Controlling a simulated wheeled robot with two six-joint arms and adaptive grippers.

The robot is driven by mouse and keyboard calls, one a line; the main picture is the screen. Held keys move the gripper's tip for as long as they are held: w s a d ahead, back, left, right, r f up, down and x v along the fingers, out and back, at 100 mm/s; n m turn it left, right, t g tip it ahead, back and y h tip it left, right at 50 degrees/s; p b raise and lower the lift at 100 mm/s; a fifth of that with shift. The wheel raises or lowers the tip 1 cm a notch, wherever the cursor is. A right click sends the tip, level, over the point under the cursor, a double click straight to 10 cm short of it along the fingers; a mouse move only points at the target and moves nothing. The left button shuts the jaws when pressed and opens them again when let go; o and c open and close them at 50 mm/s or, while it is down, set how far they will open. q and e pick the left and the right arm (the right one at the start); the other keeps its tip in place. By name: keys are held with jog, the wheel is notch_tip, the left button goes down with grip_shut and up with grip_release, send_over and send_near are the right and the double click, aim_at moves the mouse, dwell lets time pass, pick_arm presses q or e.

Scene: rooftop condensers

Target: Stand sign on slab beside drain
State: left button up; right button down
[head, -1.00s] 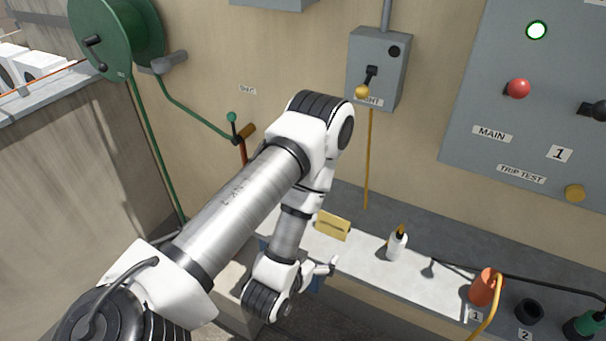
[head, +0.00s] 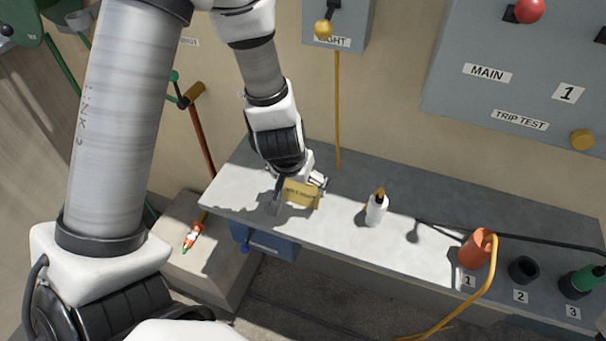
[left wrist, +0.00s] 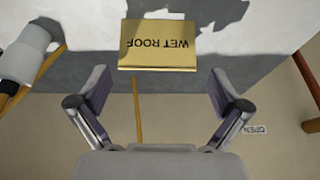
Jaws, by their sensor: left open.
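The yellow sign (head: 302,195), marked WET ROOF, stands on the grey shelf near its left end. It also shows in the left wrist view (left wrist: 158,45), centred just ahead of my fingers, its lettering upside down. My left gripper (head: 297,188) is right at the sign, coming from above, with a finger on each side. In the left wrist view my left gripper (left wrist: 158,82) is open and empty, with gaps between the fingers and the sign. A pale concrete block (head: 222,272) stands lower left of the shelf. I cannot make out a drain. My right gripper is not in view.
A white bottle (head: 376,210) stands right of the sign on the shelf (head: 340,225). An orange plug (head: 476,250) with a yellow cable and sockets are further right. A blue box (head: 270,244) is under the shelf. A small red-white item (head: 193,236) lies on the block.

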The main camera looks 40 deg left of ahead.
aim_at(305, 186)
pick_arm(q)
jog(key=shift+w+r, duration=0.35)
jog(key=shift+w, duration=0.25)
jog(key=shift+s+d+f+b, duration=0.1)
jog(key=shift+s+f+b, duration=0.1)
jog(key=shift+f, duration=0.15)
jog(key=shift+s+d+f+b, duration=0.1)
jog(key=shift+f+b, duration=0.1)
jog(key=shift+f, duration=0.1)
jog(key=x, duration=0.5)
jog(key=shift+w+a+f, duration=0.2)
jog(key=shift+w+a, duration=0.05)
jog(key=shift+w, duration=0.25)
jog(key=shift+s+r, duration=0.1)
jog(key=shift+r, duration=0.05)
jog(key=shift+s+d+r, duration=0.1)
jog(key=shift+s, duration=0.05)
jog(key=shift+c, duration=1.3)
jog(key=c, duration=0.5)
